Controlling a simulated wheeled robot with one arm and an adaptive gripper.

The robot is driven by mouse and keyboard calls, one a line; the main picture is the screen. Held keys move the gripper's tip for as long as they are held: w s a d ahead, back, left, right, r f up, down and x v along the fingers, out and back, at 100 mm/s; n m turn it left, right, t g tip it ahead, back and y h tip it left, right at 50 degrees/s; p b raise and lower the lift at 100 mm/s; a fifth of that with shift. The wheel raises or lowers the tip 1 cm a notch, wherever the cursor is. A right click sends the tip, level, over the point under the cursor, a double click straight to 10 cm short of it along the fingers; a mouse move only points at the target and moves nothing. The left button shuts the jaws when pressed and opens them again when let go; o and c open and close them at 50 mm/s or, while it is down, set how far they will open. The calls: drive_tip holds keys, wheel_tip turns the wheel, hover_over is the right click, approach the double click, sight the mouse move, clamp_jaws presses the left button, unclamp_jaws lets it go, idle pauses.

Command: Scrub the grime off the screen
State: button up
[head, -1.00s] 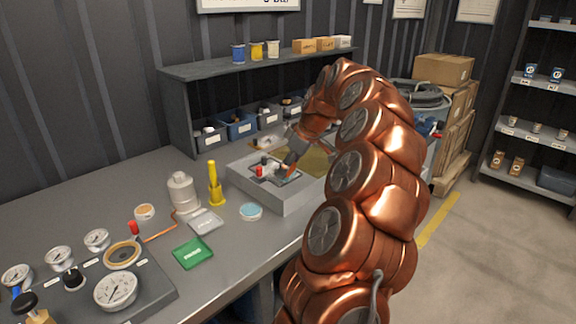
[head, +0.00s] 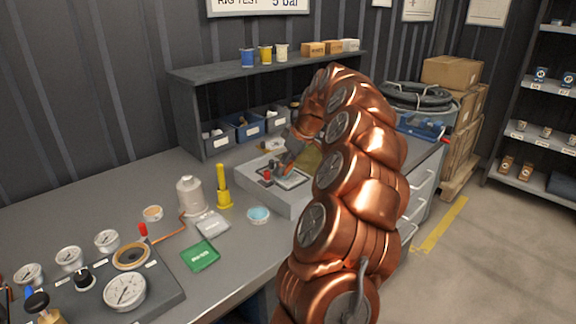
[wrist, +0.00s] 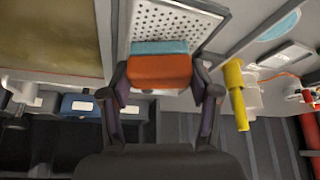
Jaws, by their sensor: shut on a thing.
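The screen is a pale perforated plate (wrist: 172,22) in the wrist view; its dark holes show, and I cannot make out grime on the visible part. In the head view it lies in the grey block on the bench (head: 294,181). My gripper (wrist: 163,88) is shut on an orange scrubber with a teal layer (wrist: 160,68), its fingers on either side. The scrubber is over the near part of the screen and hides it; I cannot tell whether it touches. In the head view my gripper (head: 294,152) is above the block, partly hidden by my arm.
An olive-brown panel (wrist: 50,38) lies beside the screen. A yellow upright tool (head: 223,188), a white bottle (head: 191,196), a blue-topped round dish (head: 258,215) and a green pad (head: 200,254) stand left and in front. Bins (head: 247,127) line the back under a shelf.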

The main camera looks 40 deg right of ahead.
drive_tip(key=shift+w+f, duration=0.2)
drive_tip(key=shift+w, duration=1.45)
drive_tip(key=shift+r, duration=0.1)
drive_tip(key=shift+s, duration=0.1)
drive_tip(key=shift+s+r+b, duration=0.1)
drive_tip(key=shift+s+b, duration=0.9)
drive_tip(key=shift+s, duration=0.85)
drive_tip(key=shift+s+b, duration=1.15)
drive_tip(key=shift+s, duration=0.7)
drive_tip(key=shift+r+p, duration=1.45)
drive_tip(key=shift+r, duration=1.45)
